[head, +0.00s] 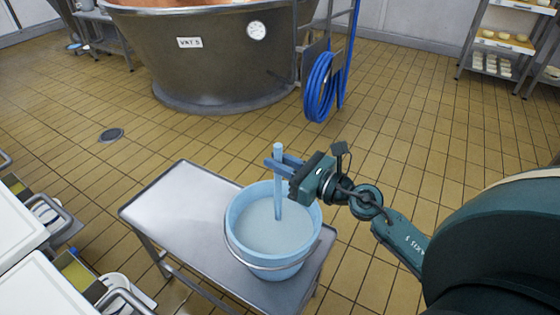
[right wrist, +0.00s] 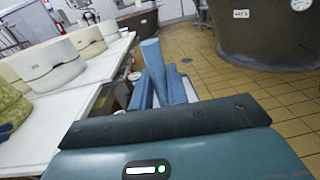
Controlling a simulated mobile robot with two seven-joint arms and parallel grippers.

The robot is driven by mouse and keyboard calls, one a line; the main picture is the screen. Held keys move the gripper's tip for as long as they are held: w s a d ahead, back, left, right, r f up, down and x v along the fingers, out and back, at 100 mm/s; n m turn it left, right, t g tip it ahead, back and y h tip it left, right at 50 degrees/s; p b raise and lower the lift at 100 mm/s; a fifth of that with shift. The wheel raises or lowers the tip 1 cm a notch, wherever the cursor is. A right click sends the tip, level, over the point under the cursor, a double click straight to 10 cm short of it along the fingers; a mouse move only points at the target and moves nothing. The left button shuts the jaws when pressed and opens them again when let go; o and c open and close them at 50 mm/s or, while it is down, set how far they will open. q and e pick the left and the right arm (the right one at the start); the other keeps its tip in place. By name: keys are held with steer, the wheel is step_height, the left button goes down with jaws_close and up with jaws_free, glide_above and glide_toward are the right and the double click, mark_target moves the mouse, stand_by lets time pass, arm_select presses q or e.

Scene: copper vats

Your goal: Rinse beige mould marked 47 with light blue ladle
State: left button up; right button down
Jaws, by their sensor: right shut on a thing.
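My right gripper (head: 281,165) is shut on the upright handle of the light blue ladle (head: 278,183). The ladle's lower end is hidden in the cloudy liquid of a light blue bucket (head: 237,232). The handle top (right wrist: 151,55) also stands between the fingers (right wrist: 164,88) in the right wrist view. In that view several beige round moulds stand on a white table, a near one (right wrist: 46,66) and one behind it (right wrist: 88,41). I cannot read a 47 on any of them. My left gripper is not in view.
The bucket stands on a steel table (head: 175,205) with bare space on its left. White worktops (head: 40,290) are at the lower left. A big vat (head: 215,60), a blue hose (head: 320,88) and a cheese rack (head: 505,42) stand beyond open tiled floor.

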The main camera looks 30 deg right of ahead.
mark_target(280, 143)
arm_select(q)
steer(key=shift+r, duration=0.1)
arm_select(e)
steer(key=shift+r, duration=0.1)
